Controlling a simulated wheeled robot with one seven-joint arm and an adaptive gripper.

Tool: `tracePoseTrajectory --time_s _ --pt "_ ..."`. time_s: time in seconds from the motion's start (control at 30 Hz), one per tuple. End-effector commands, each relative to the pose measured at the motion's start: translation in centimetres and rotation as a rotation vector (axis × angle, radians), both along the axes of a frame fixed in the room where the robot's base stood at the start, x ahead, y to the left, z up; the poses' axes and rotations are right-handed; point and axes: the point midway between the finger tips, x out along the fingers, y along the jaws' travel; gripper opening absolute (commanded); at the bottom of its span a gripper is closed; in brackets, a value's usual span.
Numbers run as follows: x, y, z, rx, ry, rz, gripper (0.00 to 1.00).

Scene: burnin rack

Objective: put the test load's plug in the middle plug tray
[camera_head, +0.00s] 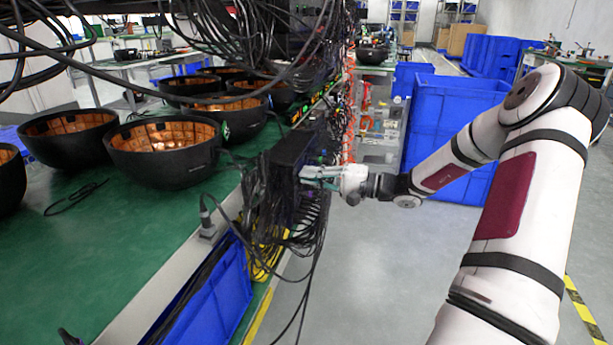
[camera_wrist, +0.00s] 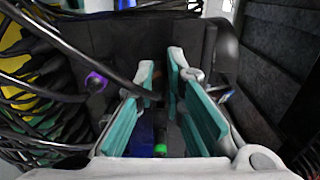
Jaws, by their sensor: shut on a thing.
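My gripper (camera_head: 308,174) is at the dark box-like unit (camera_head: 288,165) on the table's edge, its fingers reaching in from the right. In the wrist view my gripper (camera_wrist: 163,80) has teal-padded fingers, closed in on a narrow dark piece that I take for the plug. It is mostly hidden between the pads. A black cable (camera_wrist: 75,52) runs from the upper left to the fingers. Dark walls stand around the fingertips. I cannot tell which part is the middle plug tray, or whether the plug touches it.
Many black cables (camera_head: 300,240) hang below and around the unit. A grey plug (camera_head: 207,225) with a cable stands at the table's edge. Black bowls with copper-coloured insides (camera_head: 165,165) stand on the green table (camera_head: 110,240). A blue bin (camera_head: 450,105) stands behind my arm.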

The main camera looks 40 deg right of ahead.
Motion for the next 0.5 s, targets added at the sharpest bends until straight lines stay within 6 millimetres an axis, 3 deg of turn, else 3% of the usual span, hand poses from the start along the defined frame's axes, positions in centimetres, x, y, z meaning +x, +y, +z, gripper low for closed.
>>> tracePoseTrajectory --time_s 0.5 --pt "-0.95 -0.86 0.08 0.0 -0.001 -0.002 0.0"
